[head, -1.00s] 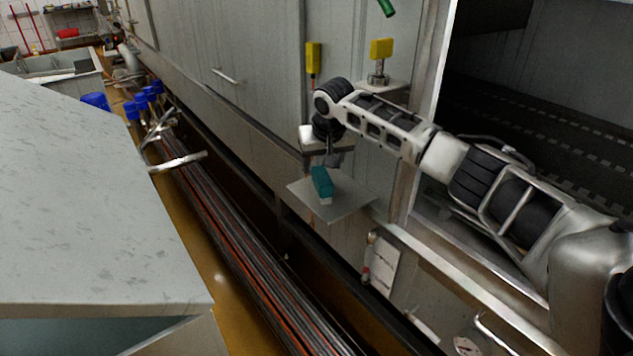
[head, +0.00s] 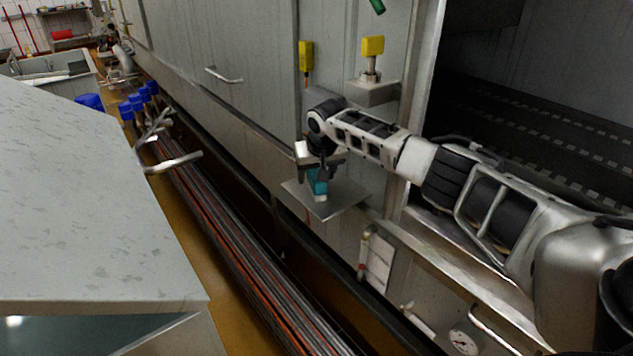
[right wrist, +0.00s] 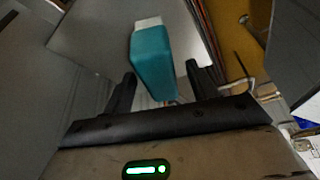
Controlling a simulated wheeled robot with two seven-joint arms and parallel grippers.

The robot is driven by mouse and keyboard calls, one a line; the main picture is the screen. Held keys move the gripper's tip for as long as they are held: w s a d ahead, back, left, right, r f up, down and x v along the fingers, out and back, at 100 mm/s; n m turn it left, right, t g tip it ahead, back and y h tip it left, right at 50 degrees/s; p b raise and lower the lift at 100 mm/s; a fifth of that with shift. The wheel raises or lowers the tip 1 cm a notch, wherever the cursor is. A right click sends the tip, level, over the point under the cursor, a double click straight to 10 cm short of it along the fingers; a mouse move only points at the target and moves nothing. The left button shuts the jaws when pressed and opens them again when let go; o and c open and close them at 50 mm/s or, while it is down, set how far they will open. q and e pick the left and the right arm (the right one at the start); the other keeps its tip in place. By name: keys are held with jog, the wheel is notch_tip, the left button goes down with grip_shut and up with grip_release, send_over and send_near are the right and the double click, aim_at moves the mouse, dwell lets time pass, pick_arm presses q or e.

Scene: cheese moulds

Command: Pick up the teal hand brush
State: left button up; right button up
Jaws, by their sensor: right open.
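The teal hand brush (head: 317,184) lies on a small metal shelf (head: 345,199) on the machine's side in the head view. My right gripper (head: 322,172) is right above and around its near part, coming from the right, and partly hides it. In the right wrist view the teal brush (right wrist: 152,62), with a pale end, lies between the two dark fingers of my open right gripper (right wrist: 163,88). A gap shows between the brush and each finger. My left gripper is in neither view.
A yellow-topped fitting (head: 372,55) and another yellow piece (head: 306,56) are on the machine wall behind my arm. A grey worktop (head: 90,200) fills the left. Long pipes or cables (head: 240,260) run between it and the machine.

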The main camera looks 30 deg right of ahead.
aim_at(316, 172)
jog(key=shift+f, duration=0.25)
jog(key=c, duration=1.2)
jog(key=shift+o, duration=0.2)
jog(key=shift+r, duration=0.1)
jog(key=shift+r, duration=0.15)
notch_tip(316, 172, up, 4)
jog(key=shift+a+f, duration=0.1)
jog(key=shift+f, duration=0.05)
jog(key=s+a+r, duration=0.7)
jog(key=s+r, duration=0.2)
jog(key=s, duration=0.3)
jog(key=shift+r, duration=0.2)
jog(key=shift+a, duration=0.1)
